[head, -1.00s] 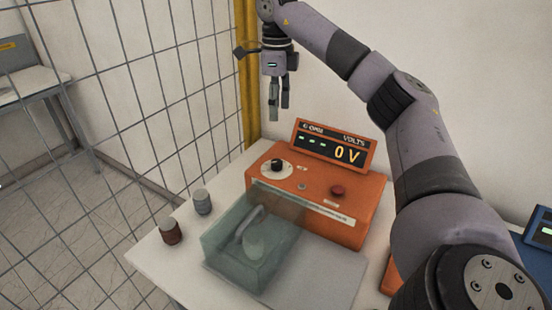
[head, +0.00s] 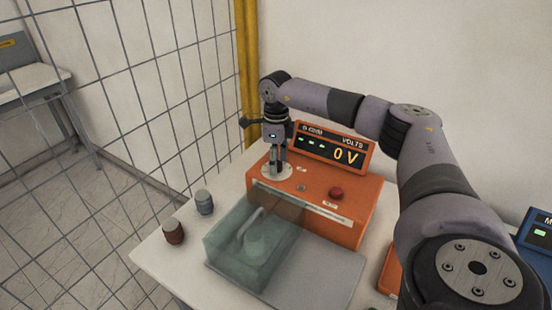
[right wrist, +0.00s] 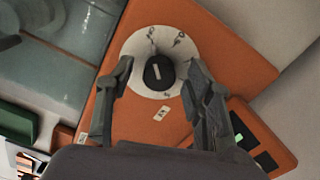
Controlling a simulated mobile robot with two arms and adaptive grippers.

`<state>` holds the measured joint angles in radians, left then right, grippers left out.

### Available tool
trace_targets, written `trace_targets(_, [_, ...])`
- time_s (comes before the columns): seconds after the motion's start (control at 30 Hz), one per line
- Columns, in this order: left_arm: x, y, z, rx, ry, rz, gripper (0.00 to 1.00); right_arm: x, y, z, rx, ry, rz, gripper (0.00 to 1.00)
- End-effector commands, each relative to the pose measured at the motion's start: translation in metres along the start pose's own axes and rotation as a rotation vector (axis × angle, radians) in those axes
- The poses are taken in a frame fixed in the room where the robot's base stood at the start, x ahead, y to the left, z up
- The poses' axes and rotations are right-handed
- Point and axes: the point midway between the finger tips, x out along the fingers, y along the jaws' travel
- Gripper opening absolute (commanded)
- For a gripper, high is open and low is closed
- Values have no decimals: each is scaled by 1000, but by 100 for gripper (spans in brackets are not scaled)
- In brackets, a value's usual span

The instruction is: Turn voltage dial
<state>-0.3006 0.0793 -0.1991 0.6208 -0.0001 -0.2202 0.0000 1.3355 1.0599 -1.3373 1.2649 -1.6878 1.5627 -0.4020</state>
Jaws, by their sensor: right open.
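The voltage dial is a black knob with a white mark on a round white scale plate (head: 285,172); its knob (right wrist: 158,72) shows clearly in the right wrist view. It sits on top of the orange tester (head: 318,205). The tester's display (head: 332,147) reads 0 V. My right gripper (head: 276,172) is over the dial, fingers pointing down. In the right wrist view the open fingers (right wrist: 160,85) stand on both sides of the knob with gaps, apart from it. In the head view the gripper hides most of the knob. My left gripper is not in view.
A clear box (head: 235,255) with a handle stands in front of the tester. A red button (head: 336,193) is right of the dial. Two small jars, brown (head: 173,231) and grey (head: 204,202), stand at left. A wire fence (head: 130,120) is at left.

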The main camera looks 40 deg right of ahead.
Motion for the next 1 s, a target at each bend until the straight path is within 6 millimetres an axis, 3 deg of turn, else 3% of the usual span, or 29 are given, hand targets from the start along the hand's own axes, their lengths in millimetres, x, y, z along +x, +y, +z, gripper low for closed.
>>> trace_targets(0.23, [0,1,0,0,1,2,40,1,0,0,-1,0,0,48])
trace_targets(1.0, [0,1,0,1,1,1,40,0,0,0,0,-1,0,0])
